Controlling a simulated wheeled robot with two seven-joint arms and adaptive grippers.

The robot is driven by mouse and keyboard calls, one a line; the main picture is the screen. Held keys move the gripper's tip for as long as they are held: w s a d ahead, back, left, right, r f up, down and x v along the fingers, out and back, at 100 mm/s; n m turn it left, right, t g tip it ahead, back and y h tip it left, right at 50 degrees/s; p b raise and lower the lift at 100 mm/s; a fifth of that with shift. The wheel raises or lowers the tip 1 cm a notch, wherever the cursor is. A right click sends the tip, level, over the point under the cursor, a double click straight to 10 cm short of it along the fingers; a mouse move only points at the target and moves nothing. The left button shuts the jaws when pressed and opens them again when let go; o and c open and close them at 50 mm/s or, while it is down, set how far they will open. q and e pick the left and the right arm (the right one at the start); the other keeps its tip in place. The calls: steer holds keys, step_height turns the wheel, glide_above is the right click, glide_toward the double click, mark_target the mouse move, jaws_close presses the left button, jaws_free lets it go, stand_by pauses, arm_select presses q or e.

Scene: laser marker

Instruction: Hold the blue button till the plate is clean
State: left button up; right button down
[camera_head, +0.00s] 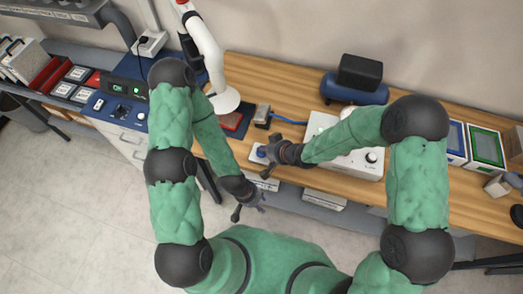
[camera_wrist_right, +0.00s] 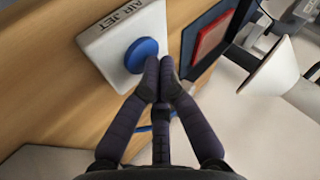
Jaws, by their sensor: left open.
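The blue button (camera_wrist_right: 141,55) sits on a white box (camera_wrist_right: 115,38) labelled AIR JET. In the head view the button (camera_head: 261,153) shows near the bench's front edge, just left of my right gripper (camera_head: 268,158). My right gripper (camera_wrist_right: 158,78) has its fingers together, holding nothing. Its tips overlap the button's edge in the wrist view; I cannot tell whether they touch it. A reddish plate (camera_wrist_right: 212,36) lies in a dark holder beyond the button, also in the head view (camera_head: 232,121). My left gripper (camera_head: 249,203) is open and empty, in front of the bench.
A white machine head (camera_head: 208,55) stands behind the plate. A small grey block (camera_head: 262,114) with a blue cable is near the button. A white control box (camera_head: 368,160) is partly behind my right arm. Framed panels (camera_head: 486,146) lie at the right.

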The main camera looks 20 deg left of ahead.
stand_by(0.4)
steer(key=shift+r+p, duration=0.9)
step_height(320, 180, up, 5)
steer(key=p, duration=0.4)
steer(key=shift+p, duration=0.35)
